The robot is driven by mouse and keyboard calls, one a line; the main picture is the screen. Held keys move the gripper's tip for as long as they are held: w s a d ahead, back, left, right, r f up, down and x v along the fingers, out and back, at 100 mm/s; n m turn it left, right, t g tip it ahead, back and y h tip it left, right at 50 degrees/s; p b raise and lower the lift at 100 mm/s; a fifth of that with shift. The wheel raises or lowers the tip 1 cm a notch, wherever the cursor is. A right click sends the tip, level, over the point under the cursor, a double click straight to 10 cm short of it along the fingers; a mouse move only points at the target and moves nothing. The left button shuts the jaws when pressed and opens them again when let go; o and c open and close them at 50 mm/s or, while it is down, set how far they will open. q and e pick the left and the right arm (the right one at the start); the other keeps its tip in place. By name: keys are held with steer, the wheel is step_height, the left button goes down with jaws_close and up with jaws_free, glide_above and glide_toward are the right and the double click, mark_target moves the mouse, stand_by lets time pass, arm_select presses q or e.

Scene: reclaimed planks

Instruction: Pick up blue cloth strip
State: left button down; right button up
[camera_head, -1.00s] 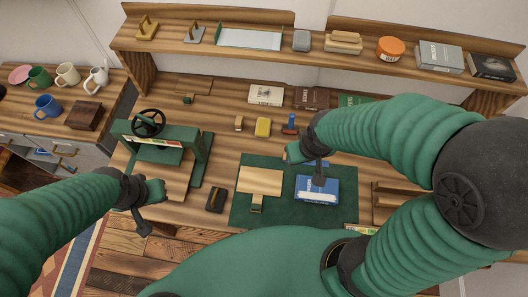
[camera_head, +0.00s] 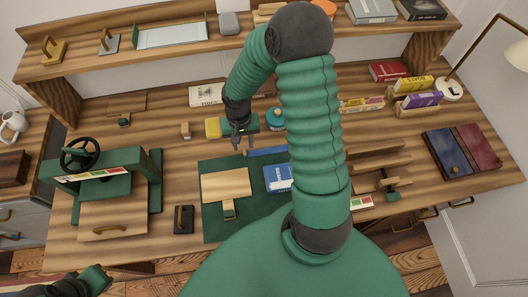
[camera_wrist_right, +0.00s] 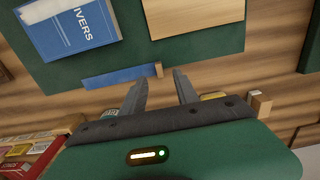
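The blue cloth strip (camera_head: 268,151) lies flat along the far edge of the green mat (camera_head: 215,222), just beyond the blue book (camera_head: 278,178). My right gripper (camera_head: 243,147) is open above the strip's left end. In the right wrist view, the strip (camera_wrist_right: 115,77) runs to the left, and its pale end is near the gap between my two open fingers (camera_wrist_right: 160,75). The fingers hold nothing. My left gripper (camera_head: 92,280) is low at the bottom left, away from the strip; its finger state is unclear.
A yellow block (camera_head: 212,128) and a small wooden block (camera_head: 186,130) stand left of my right gripper. A wooden board (camera_head: 226,185) lies on the mat. A green press (camera_head: 105,180) stands at left. A wooden rack (camera_head: 375,160) is at right. A shelf runs along the back.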

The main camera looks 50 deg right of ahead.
mark_target(245, 152)
steer(key=f, duration=0.5)
steer(key=shift+w+d+f, duration=0.1)
steer(key=shift+d+f, duration=0.2)
steer(key=shift+f, duration=0.05)
steer(key=shift+a+r, duration=0.1)
steer(key=shift+a, duration=0.05)
steer(key=shift+c, duration=1.1)
jaws_close()
